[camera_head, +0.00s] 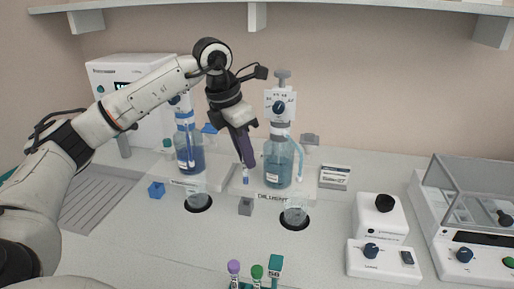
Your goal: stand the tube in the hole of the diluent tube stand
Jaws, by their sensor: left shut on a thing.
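My left gripper (246,163) points down between the two bottles and is shut on a small tube (246,179). Only a short pale and blue part of the tube shows below the fingertips; the rest is hidden by the fingers. The tube hangs roughly upright, above and behind a small grey block (245,207) beside the diluent label (272,197). This block appears to be the diluent tube stand; its hole is too small to make out. The tube and block appear apart. My right gripper is not in view.
A diluent dispenser bottle (278,163) stands just right of the gripper, and another blue bottle (189,153) stands left. Round black-rimmed wells sit in front. A rack (275,265) with capped tubes is at the front edge.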

